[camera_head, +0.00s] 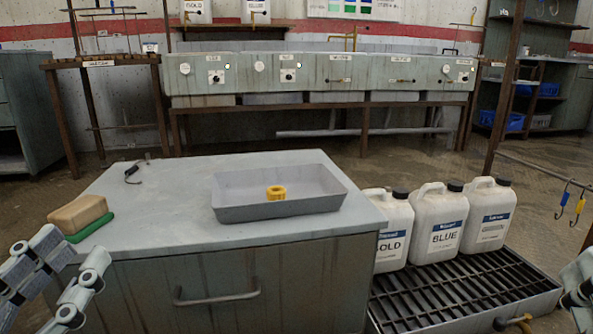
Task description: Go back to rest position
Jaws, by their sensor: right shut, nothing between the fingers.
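My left gripper (70,260) is at the lower left corner, in front of the grey cabinet. Its two fingers stand apart with nothing seen between them. My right gripper (577,290) is at the lower right edge, partly cut off by the frame, beside the black grate. It is shut and I see nothing held in it. Neither gripper appears to touch any object.
The cabinet top holds a grey tray (280,206) with a yellow ring (276,192), a sponge (78,213) on a green pad (92,228), and a small dark hook (133,172). White jugs (436,222) stand behind the grate (455,292). Hooks (577,205) hang at right.

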